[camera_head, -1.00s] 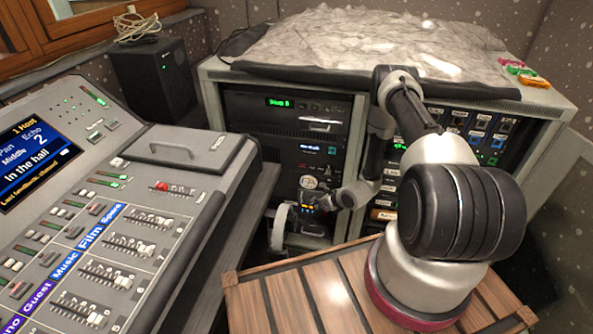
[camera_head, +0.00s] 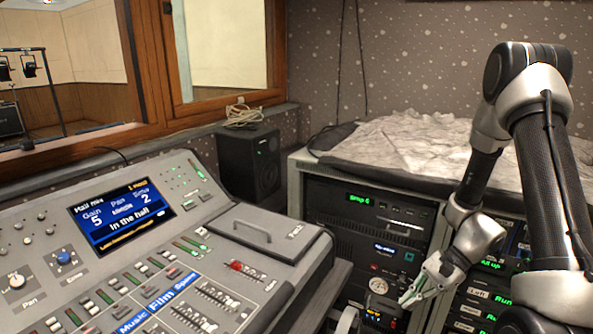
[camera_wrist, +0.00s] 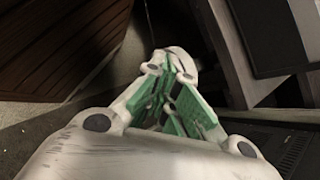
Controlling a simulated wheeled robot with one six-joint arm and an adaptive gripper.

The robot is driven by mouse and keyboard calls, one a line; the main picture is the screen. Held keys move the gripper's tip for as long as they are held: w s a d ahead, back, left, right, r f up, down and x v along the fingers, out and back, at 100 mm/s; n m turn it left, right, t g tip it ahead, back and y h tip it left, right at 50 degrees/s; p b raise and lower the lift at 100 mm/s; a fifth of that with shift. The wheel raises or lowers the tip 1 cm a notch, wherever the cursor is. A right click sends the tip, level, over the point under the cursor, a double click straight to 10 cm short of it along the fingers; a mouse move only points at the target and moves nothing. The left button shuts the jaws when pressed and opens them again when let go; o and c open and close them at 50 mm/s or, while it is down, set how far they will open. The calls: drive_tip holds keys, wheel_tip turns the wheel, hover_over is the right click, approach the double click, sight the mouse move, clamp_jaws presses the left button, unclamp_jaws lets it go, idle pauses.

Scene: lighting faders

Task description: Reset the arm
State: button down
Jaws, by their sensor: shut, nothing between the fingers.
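My gripper (camera_head: 418,298) hangs from my raised arm at the right in the head view, in front of the equipment rack (camera_head: 437,232). Its fingers point down and left and hold nothing. In the wrist view my gripper (camera_wrist: 172,62) shows white links and green pads closed together over dark floor. The mixing console (camera_head: 283,290) stands at the left with rows of faders and a lit screen (camera_head: 122,214) reading "In the hall". My gripper is apart from the console.
A crumpled grey cover (camera_head: 400,145) lies on the rack. A wooden window frame (camera_head: 160,70) is at the back left. A dark gap separates console and rack.

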drive_tip(key=s+d+r+n+t+h, duration=0.2)
drive_tip(key=s+r+n+h, duration=0.1)
drive_tip(key=r, duration=0.7)
drive_tip(key=s+d+r+n+t+h, duration=0.2)
drive_tip(key=s+r+n, duration=0.3)
drive_tip(key=r, duration=0.6)
drive_tip(key=s+d+r+n+t+h, duration=0.2)
drive_tip(key=s+d+r+n+h, duration=0.1)
drive_tip(key=r, duration=0.8)
drive_tip(key=shift+s+d+n+h, duration=0.4)
drive_tip(key=shift+s+n, duration=0.3)
drive_tip(key=shift+s, duration=0.25)
